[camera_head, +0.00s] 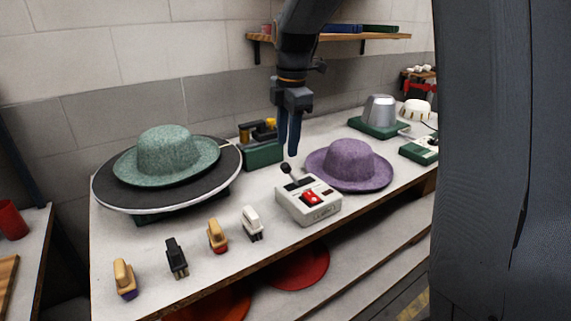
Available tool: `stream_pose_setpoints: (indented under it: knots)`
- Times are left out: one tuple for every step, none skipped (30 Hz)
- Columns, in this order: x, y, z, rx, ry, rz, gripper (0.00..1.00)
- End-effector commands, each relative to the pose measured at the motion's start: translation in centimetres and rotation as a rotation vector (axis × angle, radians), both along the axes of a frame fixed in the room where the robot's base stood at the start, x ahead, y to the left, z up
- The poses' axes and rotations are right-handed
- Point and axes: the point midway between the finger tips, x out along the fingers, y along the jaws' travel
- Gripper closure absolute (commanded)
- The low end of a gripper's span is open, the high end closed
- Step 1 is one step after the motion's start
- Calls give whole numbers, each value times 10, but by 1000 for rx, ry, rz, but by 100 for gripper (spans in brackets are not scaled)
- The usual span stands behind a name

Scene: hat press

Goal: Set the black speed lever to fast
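The black speed lever (286,171) has a round black knob on a thin stem. It stands on top of a white control box (309,204) and leans to the left. The markings for the lever's settings are too small to read. My gripper (288,151) points down from above, with its two dark blue fingers a little above and behind the lever. The fingers appear close together, with no object visible in them, and whether they touch cannot be told. They are not visibly touching the lever.
A purple hat (352,163) lies right of the box. A green hat (167,153) rests on a round black disc (107,187) at left. A green device (263,153) stands behind. Several small brushes, including a white one (252,222), line the front. A shelf (385,36) is above.

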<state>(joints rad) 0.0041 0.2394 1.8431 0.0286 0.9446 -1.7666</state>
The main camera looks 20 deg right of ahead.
Motion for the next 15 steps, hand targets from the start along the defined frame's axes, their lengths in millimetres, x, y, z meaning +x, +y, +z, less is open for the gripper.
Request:
stream_pose_setpoints:
  knots:
    - [2,0,-1,-1,1,16,61]
    - [2,0,-2,-2,2,22,61]
    - [3,0,-5,-2,2,27,61]
    - [3,0,-8,-3,2,29,61]
    - [3,0,-11,-3,3,29,61]
    - [4,0,-16,-3,3,28,61]
    - [4,1,-21,-3,3,28,61]
    - [4,1,-26,-2,5,28,61]
    - [5,1,-32,-3,4,27,61]
    - [6,1,-37,-2,4,27,61]
    - [6,1,-42,-2,5,27,61]
    - [6,1,-48,-3,4,27,61]
    - [7,1,-52,-3,4,26,61]
    - [8,1,-56,-3,3,26,61]
    - [8,2,-61,-3,3,26,61]
